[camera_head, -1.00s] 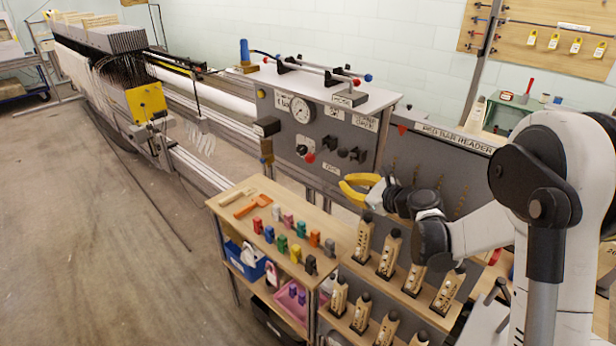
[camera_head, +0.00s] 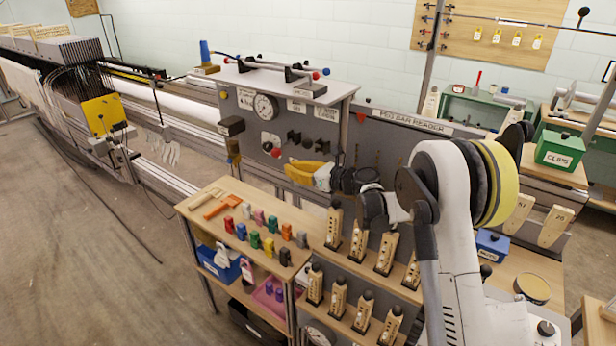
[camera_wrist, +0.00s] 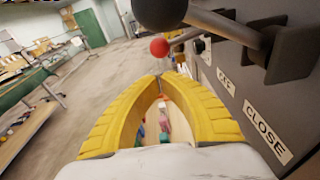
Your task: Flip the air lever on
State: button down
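The grey control panel (camera_head: 250,130) carries a round gauge, black knobs (camera_head: 322,145) and a red-ball lever (camera_head: 276,152). I cannot read which lever is marked air. My gripper (camera_head: 290,170), with yellow fingers, is in front of the panel's lower part, just right of the red ball. In the wrist view its fingertips (camera_wrist: 160,79) come together with nothing seen between them. A red ball (camera_wrist: 159,47) shows just beyond the tips, and a black ball on a rod (camera_wrist: 160,10) is close above. I see no clear contact with either.
A wooden shelf (camera_head: 195,200) with coloured clips and tools stands below the gripper. Several wooden handles stand in racks to its right. The loom with its yellow plate (camera_head: 103,113) is at left. Labels, one reading CLOSE (camera_wrist: 268,132), are on the panel close at right.

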aim_at(274, 156)
jog(key=b+x, duration=0.1)
jog(key=x, duration=0.5)
jog(key=r, duration=0.1)
jog(key=r+m+p, duration=0.1)
jog(key=s+r+m, duration=0.1)
jog(key=shift+a+r+p, duration=0.3)
jog(key=shift+r+p, duration=0.1)
